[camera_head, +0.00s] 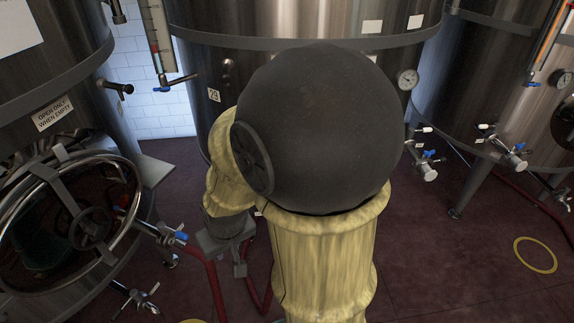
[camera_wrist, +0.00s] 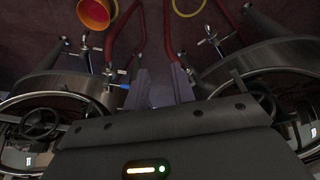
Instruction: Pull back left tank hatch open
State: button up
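The left tank (camera_head: 60,85) is a steel cylinder at the left of the head view. Its round hatch (camera_head: 91,226) has a metal rim, a crossbar and a dark central handwheel. The hatch appears to stand off the tank at an angle, with a dark space behind it; how far is hard to tell. My gripper (camera_head: 240,268) hangs to the right of the hatch, apart from it. In the wrist view my gripper (camera_wrist: 161,84) has its two fingers apart with nothing between them. Round hatches show at both sides there; I cannot tell which belongs to the left tank.
A valve with a blue handle (camera_head: 170,235) and a red hose (camera_head: 213,285) lie between hatch and gripper. A middle tank (camera_head: 195,75) and a right tank (camera_head: 470,85) stand behind. An orange bucket (camera_wrist: 95,13) shows in the wrist view. The floor (camera_head: 450,255) is open at right.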

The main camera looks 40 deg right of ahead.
jog(key=w+d+f+m+t+h+b, duration=0.1)
jog(key=w+d+f+t+b, duration=0.3)
jog(key=w+d, duration=0.35)
jog(key=w+d+f+m+t+h+b, duration=0.1)
jog(key=w+d+f+t+h+b, duration=0.1)
jog(key=w+d+f+b, duration=0.5)
jog(key=s+d+f+m+t+h+b, duration=0.1)
jog(key=d+t+b, duration=0.1)
jog(key=d, duration=0.7)
jog(key=s+d+f+t+h+b, duration=0.2)
jog(key=d+t, duration=0.3)
jog(key=d, duration=0.3)
jog(key=shift+d+m+t, duration=0.3)
jog(key=shift+d+m, duration=0.1)
jog(key=shift+f, duration=0.1)
jog(key=p+x, duration=0.2)
jog(key=x, duration=1.5)
jog(key=shift+w, duration=0.15)
